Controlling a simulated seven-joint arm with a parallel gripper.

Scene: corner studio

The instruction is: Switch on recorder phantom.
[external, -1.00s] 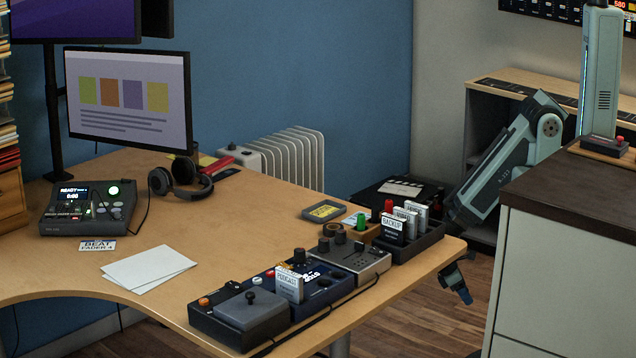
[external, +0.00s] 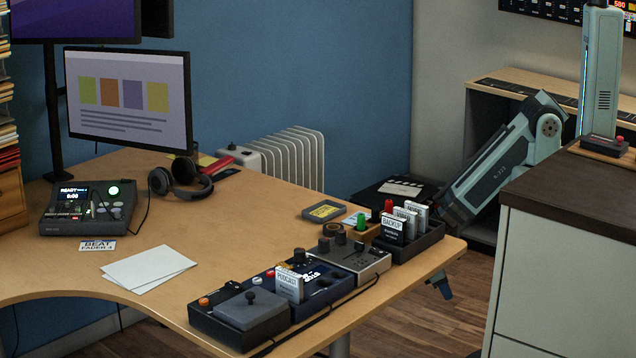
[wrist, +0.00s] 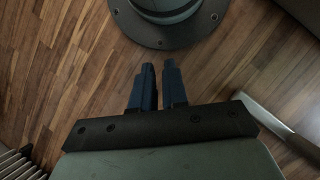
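The recorder (external: 88,208) is a dark console on the desk at the far left in the external view. My gripper (external: 441,285) hangs low beyond the desk's right edge, far from the recorder, and is partly hidden. In the wrist view its two blue fingers (wrist: 160,78) are close together with a narrow gap, nothing visible between them, and point over the floor.
Headphones (external: 182,178) and white paper sheets (external: 148,268) lie near the recorder. Pedals (external: 250,312) and a holder of labelled cards (external: 418,244) line the desk's right side. A monitor (external: 128,98) stands behind. A dark-topped cabinet (external: 570,200) stands at right.

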